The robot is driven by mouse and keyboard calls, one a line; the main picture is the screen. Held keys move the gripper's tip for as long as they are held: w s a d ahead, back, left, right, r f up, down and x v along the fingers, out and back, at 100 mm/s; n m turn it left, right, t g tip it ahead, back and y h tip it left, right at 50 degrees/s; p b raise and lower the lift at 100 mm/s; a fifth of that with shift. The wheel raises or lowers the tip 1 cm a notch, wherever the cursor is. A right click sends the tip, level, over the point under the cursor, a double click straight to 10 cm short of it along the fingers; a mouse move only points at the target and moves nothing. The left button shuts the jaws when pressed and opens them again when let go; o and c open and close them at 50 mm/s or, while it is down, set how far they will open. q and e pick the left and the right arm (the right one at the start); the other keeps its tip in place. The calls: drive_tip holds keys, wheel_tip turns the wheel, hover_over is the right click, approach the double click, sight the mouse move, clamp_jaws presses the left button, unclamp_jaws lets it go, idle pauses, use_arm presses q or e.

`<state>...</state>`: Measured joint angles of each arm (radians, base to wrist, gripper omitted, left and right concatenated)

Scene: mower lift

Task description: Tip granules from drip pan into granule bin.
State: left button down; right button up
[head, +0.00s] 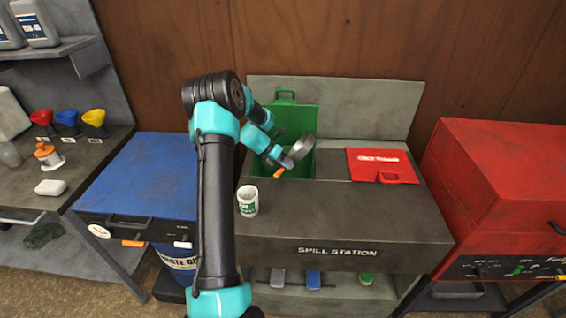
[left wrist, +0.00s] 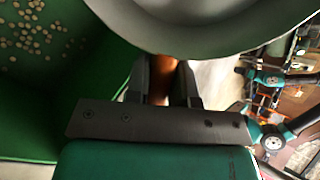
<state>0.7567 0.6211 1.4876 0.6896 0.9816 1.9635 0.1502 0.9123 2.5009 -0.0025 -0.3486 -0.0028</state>
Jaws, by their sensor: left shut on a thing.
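My left gripper (head: 285,165) is shut on the orange handle (head: 279,173) of the grey drip pan (head: 301,148). The pan is steeply tilted over the open green granule bin (head: 303,108) set into the spill station. In the left wrist view, the pan (left wrist: 200,40) fills the top and the orange handle (left wrist: 163,82) sits between the fingers. Pale granules (left wrist: 32,35) lie scattered inside the green bin (left wrist: 80,95). The inside of the pan is hidden, so I cannot tell whether it holds granules.
A white and green cup (head: 247,201) stands on the spill station top (head: 340,222), left of its middle. A closed red lid (head: 380,164) lies right of the bin. A blue cabinet (head: 140,170) stands left and a red one (head: 510,190) right. The station's front right is clear.

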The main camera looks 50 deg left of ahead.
use_arm(q)
drive_tip(key=shift+s+a+r+t+h, duration=0.1)
drive_tip(key=shift+a+t+h, duration=0.05)
drive_tip(key=shift+t+h, duration=0.45)
drive_tip(key=shift+s+a+r+t+h, duration=0.1)
drive_tip(key=shift+t+h, duration=0.3)
drive_tip(key=shift+h, duration=0.4)
idle(0.8)
drive_tip(key=shift+s+a+r+t+h, duration=0.2)
drive_tip(key=shift+a+r+h, duration=0.1)
drive_tip(key=shift+r+h, duration=0.1)
drive_tip(key=shift+s+a+r+t+h, duration=0.1)
drive_tip(key=shift+a+r+t+h, duration=0.15)
drive_tip(key=shift+r+h, duration=0.15)
idle(0.3)
